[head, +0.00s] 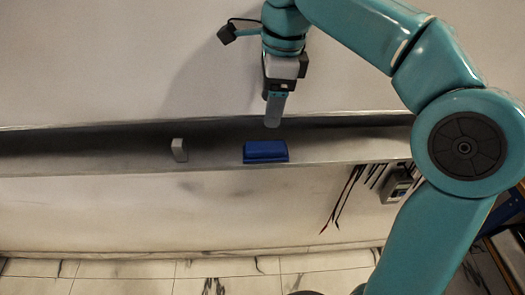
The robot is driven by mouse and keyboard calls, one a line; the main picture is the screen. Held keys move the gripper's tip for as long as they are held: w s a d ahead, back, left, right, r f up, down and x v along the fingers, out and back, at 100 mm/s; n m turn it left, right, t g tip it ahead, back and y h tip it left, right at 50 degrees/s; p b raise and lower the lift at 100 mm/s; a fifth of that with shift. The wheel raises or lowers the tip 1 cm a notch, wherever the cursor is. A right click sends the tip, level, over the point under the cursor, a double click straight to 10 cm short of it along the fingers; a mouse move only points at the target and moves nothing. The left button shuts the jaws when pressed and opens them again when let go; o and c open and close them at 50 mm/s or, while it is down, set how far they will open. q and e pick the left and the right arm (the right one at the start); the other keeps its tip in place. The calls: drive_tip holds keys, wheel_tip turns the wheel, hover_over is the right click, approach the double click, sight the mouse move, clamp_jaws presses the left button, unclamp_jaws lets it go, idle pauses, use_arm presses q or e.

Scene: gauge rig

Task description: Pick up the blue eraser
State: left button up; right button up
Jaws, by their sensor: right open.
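The blue eraser (266,151) is a small blue block lying on a narrow grey ledge. It sits near the ledge's front edge, a little right of the picture's middle. My right gripper (274,118) hangs just behind and above the eraser, pointing down. It is open and empty, and its fingers overlap in this view. A gap shows between the fingertips and the eraser. My left gripper is not in view.
A small whitish block (179,150) stands on the ledge (90,158), left of the eraser. A grey box (396,185) with dark cables hangs below the ledge at the right. A pale wall (90,60) rises behind. The ledge's left part is clear.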

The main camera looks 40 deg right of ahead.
hover_over(266, 146)
drive_tip(key=f, duration=0.5)
drive_tip(key=shift+w+d+f, duration=0.1)
drive_tip(key=shift+d+f, duration=0.2)
drive_tip(key=shift+d, duration=0.1)
drive_tip(key=shift+s+a+f, duration=0.25)
drive_tip(key=shift+f, duration=0.1)
drive_tip(key=f, duration=0.5)
drive_tip(key=shift+w, duration=0.2)
drive_tip(key=shift+a, duration=0.1)
drive_tip(key=shift+f, duration=0.1)
drive_tip(key=c, duration=0.9)
drive_tip(key=shift+c, duration=1.3)
